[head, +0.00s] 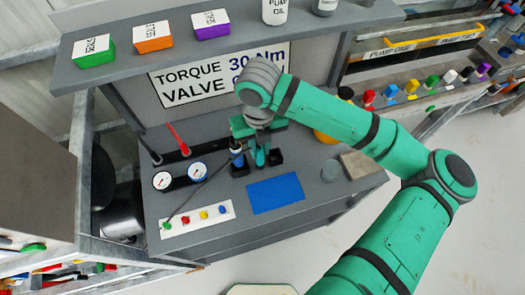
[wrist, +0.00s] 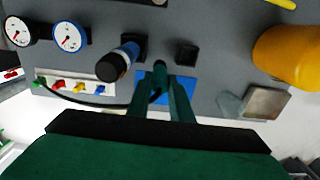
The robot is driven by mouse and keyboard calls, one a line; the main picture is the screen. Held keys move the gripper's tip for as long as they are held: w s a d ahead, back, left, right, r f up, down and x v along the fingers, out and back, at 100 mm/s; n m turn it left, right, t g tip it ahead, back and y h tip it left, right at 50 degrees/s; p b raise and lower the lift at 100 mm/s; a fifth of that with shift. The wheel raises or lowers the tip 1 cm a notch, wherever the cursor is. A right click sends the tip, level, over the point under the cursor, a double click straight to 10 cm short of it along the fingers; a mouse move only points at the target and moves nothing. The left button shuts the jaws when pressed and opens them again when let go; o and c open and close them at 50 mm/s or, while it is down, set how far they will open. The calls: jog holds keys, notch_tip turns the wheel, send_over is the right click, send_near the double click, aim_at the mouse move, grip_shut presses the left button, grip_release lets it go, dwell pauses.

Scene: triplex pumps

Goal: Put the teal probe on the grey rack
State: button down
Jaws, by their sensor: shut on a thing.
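The teal probe (wrist: 160,70) is between the tips of my gripper (wrist: 163,88) in the wrist view, and the fingers are shut on it. In the head view my gripper (head: 262,140) points down over the bench, with the teal probe (head: 260,157) below it. The fingers partly hide the probe, and its colour is close to theirs. The probe is among dark square holders (head: 276,157), which also show in the wrist view (wrist: 187,53). These may be the rack; I cannot tell whether the probe touches them. A black probe with a blue band (wrist: 120,60) stands beside my gripper.
A black cable (head: 200,187) runs from a white strip of coloured plugs (head: 196,221) towards the holders. Two gauges (head: 197,172), a blue mat (head: 275,194), a red-handled tool (head: 179,140) and a yellow object (wrist: 287,58) lie around. A shelf (head: 235,40) overhangs the back.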

jog(key=shift+w+d+f, duration=0.15)
jog(key=shift+w+f, duration=0.1)
jog(key=shift+f, duration=0.1)
jog(key=f, duration=0.3)
jog(key=shift+w+d, duration=0.2)
jog(key=shift+w, duration=0.05)
jog(key=shift+f, duration=0.35)
jog(key=c, duration=1.6)
grip_release()
jog(key=shift+s, duration=0.1)
notch_tip(320, 180, up, 8)
jog(key=shift+f, duration=0.25)
jog(key=shift+a, duration=0.1)
